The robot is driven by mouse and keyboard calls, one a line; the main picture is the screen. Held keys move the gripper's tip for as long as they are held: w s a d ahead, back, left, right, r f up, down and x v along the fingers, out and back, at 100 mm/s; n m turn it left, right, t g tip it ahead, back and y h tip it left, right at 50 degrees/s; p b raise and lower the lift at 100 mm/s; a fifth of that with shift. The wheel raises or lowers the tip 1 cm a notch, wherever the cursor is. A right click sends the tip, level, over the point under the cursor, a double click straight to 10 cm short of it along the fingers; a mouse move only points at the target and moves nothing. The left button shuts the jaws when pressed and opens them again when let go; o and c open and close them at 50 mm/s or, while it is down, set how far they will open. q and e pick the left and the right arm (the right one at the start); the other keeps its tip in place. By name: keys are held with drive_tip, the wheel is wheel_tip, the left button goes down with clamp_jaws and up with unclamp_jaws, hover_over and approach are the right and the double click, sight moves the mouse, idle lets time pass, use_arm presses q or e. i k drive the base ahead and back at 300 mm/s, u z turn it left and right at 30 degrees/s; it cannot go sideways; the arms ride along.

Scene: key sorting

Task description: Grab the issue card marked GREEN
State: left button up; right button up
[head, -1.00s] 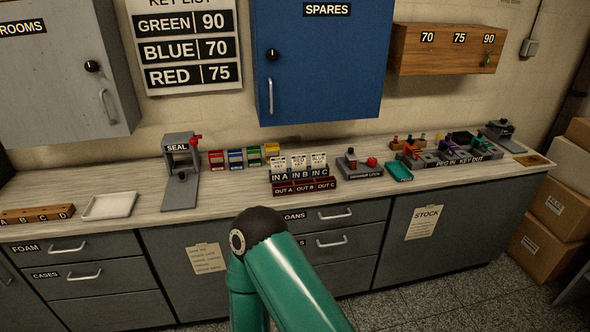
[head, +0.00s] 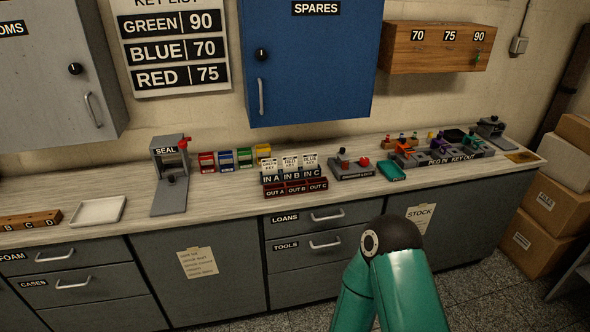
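Three white cards stand upright in the rack slots marked IN A, IN B and IN C: the IN A card (head: 268,166), the IN B card (head: 290,163) and the IN C card (head: 310,161). They carry print ending in KEY, but the smaller words are too small to read, so I cannot tell which is marked GREEN. The rack (head: 294,189) has a lower red row marked OUT A, OUT B and OUT C. One teal arm of mine shows at the lower right, in front of the drawers. Neither gripper is in view.
Left of the rack are a seal press (head: 170,175), coloured red, blue, green and yellow holders (head: 226,159) and a white tray (head: 98,211). Right are a stamp stand (head: 351,166), a teal dish (head: 391,174) and a peg unit (head: 443,156). Clear worktop (head: 226,190) lies between press and rack.

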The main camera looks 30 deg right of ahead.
sight(270, 165)
drive_tip(key=z, duration=0.05)
drive_tip(key=i, duration=0.85)
